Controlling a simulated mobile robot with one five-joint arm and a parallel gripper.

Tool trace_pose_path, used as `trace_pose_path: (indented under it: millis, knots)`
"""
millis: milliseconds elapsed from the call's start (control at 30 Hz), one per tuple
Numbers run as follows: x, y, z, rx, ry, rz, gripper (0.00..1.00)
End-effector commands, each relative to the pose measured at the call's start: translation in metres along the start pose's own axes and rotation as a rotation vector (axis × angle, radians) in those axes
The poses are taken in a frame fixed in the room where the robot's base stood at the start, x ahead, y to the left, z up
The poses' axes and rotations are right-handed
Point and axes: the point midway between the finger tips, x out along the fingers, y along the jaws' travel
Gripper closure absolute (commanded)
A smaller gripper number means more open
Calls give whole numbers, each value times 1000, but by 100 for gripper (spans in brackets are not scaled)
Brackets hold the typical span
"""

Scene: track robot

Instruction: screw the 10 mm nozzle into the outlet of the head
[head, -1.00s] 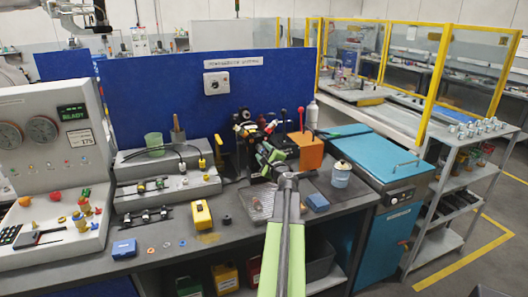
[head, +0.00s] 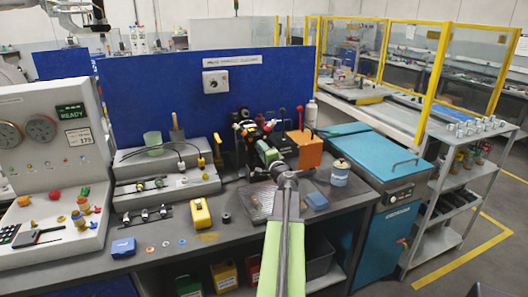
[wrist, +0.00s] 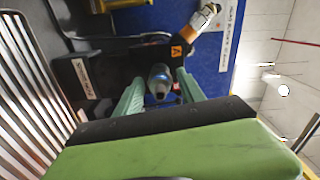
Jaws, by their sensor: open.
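My gripper (head: 264,153) is at the dark machine (head: 243,128) at the back of the bench, with its fingers partly hidden by my arm in the head view. In the wrist view my gripper (wrist: 160,78) is open, with one teal finger on each side of a grey rounded piece (wrist: 159,84) with a dark opening. I cannot tell if this piece is the nozzle or the outlet, or whether the fingers touch it. Behind it is a dark block with an orange label (wrist: 176,52). Small dark fittings (head: 148,214) lie on a rail on the bench; their sizes are unreadable.
A yellow box (head: 201,214), a blue box (head: 123,247) and small rings lie at the bench front. An orange block (head: 304,149) and a white-blue tin (head: 339,173) stand right of my gripper. A ribbed tray (head: 258,202) lies below my arm.

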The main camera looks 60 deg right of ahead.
Motion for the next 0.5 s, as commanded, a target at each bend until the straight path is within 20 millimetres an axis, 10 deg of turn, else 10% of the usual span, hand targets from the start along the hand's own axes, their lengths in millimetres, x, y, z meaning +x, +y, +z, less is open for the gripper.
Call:
trace_pose_path:
  millis: [200, 500]
  knots:
    - [0, 0, 0, -343, 0, 0, 54]
    - [0, 0, 0, -388, 0, 0, 54]
